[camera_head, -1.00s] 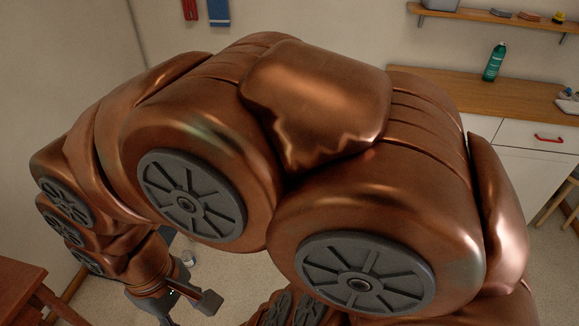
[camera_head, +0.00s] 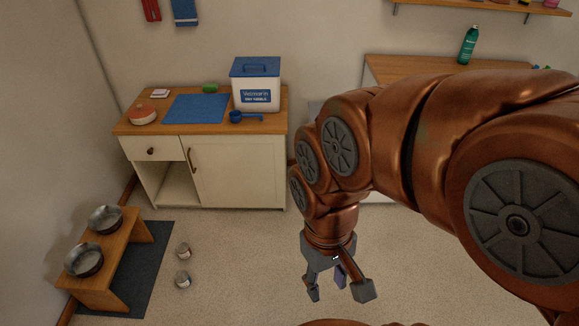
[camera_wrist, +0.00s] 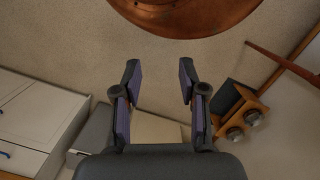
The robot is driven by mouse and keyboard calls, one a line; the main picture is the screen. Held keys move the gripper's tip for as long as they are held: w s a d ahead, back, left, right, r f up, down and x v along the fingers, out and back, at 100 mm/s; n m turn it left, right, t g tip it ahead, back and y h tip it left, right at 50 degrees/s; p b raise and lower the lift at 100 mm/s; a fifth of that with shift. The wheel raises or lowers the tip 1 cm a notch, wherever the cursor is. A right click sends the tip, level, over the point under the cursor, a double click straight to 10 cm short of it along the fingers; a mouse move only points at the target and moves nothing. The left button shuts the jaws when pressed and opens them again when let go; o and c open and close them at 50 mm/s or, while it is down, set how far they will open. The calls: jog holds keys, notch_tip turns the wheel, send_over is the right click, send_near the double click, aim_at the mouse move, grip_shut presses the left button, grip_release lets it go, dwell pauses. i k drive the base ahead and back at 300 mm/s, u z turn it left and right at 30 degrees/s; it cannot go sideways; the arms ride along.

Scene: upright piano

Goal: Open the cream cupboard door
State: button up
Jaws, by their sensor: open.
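The cream cupboard door (camera_head: 240,172) is shut, on the right side of a low cabinet with a wooden top (camera_head: 215,128). Its dark curved handle (camera_head: 192,160) sits near the door's upper left edge. My gripper (camera_head: 338,291) is open and empty, pointing down over the floor, to the right of the door and nearer the camera, well apart from the handle. In the wrist view the open fingers (camera_wrist: 158,78) have nothing between their tips. A cream surface shows low behind them, and I cannot tell which part it is.
Left of the door are a drawer (camera_head: 152,149) and an open compartment (camera_head: 176,183). A wooden stand with two metal bowls (camera_head: 105,255) is on a dark mat, with two cans (camera_head: 183,264) beside it. A white bin (camera_head: 256,84) is on top. Floor before the door is clear.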

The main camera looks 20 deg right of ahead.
aim_at(227, 171)
jog(key=z, duration=0.25)
jog(key=k, duration=1)
jog(key=u, duration=1.25)
jog(key=i, duration=1.45)
jog(key=z, duration=0.75)
jog(key=i, duration=0.5)
jog(key=z, duration=0.5)
